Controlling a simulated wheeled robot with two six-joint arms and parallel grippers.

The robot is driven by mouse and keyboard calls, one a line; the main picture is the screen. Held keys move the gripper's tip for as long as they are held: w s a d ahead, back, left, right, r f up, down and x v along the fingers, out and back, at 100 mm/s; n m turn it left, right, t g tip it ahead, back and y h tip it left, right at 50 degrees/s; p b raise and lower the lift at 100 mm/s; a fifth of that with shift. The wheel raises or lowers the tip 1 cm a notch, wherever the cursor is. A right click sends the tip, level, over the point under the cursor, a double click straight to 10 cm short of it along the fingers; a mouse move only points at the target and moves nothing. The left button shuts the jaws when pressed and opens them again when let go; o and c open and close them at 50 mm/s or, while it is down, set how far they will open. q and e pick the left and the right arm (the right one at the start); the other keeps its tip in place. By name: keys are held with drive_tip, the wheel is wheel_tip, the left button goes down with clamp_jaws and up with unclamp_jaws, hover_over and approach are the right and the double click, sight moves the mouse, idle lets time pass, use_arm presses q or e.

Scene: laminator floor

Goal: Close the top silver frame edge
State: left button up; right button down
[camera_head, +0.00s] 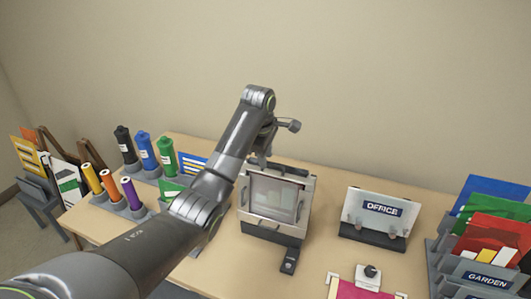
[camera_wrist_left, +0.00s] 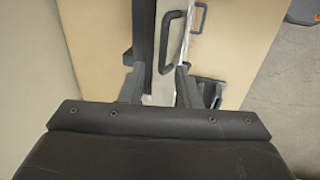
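The silver-framed unit (camera_head: 304,208) stands on the table near the middle of the head view, with a grey, see-through panel (camera_head: 272,196) in its front. My left gripper (camera_head: 260,158) is at its top edge, reached over from the left, and is partly hidden by my arm. In the left wrist view the two fingers of my left gripper (camera_wrist_left: 160,82) stand apart with a gap between them. A silver edge (camera_wrist_left: 186,42) and a dark handle (camera_wrist_left: 176,42) lie just beyond the right finger. Contact with the edge cannot be told. My right gripper is not in view.
An "OFFICE" sign on a stand (camera_head: 382,210) is right of the unit. A rack of coloured folders (camera_head: 480,275) is at the far right. Several coloured bottles (camera_head: 144,150) stand on the left. A pink item (camera_head: 362,292) lies in front. Table (camera_head: 325,230) is bare between unit and sign.

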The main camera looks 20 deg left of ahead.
use_arm(q)
drive_tip(key=shift+w+f, duration=0.1)
drive_tip(key=shift+f, duration=0.35)
drive_tip(key=shift+s+d+r, duration=0.15)
drive_tip(key=shift+s, duration=0.05)
drive_tip(key=shift+c, duration=0.3)
clamp_jaws()
